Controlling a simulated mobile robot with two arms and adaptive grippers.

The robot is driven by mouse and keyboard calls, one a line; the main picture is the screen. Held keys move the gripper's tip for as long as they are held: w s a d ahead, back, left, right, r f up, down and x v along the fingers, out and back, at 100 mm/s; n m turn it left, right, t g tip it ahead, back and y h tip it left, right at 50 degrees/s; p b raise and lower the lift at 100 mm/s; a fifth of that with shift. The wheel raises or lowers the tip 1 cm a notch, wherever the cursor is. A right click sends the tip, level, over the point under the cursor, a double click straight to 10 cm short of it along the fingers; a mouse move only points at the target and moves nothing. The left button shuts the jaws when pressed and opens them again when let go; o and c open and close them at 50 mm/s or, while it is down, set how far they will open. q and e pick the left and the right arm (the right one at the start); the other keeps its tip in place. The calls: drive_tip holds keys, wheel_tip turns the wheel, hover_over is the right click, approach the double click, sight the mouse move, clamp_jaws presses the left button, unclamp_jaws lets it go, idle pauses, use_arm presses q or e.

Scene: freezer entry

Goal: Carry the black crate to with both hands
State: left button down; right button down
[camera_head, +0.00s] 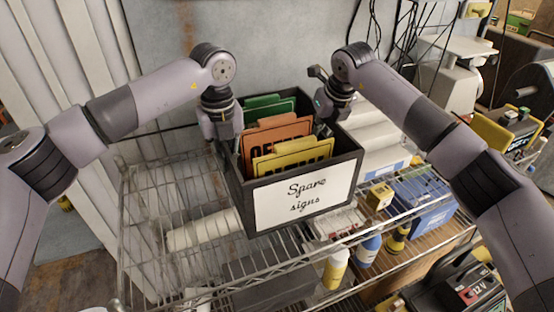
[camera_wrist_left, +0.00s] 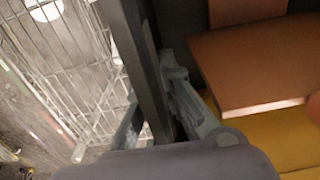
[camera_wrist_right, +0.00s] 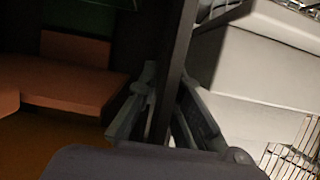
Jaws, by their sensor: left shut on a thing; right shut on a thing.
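The black crate (camera_head: 347,170) is in the middle of the head view, with a white "Spare signs" label on its front. Green, orange and yellow signs stand inside it. My left gripper (camera_head: 226,138) is shut on the crate's left wall; in the left wrist view the fingers (camera_wrist_left: 160,118) sit on either side of the wall (camera_wrist_left: 140,60). My right gripper (camera_head: 330,112) is shut on the right wall; in the right wrist view its fingers (camera_wrist_right: 165,112) straddle the wall (camera_wrist_right: 178,50). The crate appears over the wire shelf; whether it touches the shelf is unclear.
A wire shelf rack (camera_head: 150,215) extends left and below the crate, its left part mostly bare. White boxes (camera_head: 378,135) stand right of the crate. A blue bin (camera_head: 425,195) and bottles, including a yellow-white one (camera_head: 335,268), are at lower right. A wall is behind.

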idle(0.6)
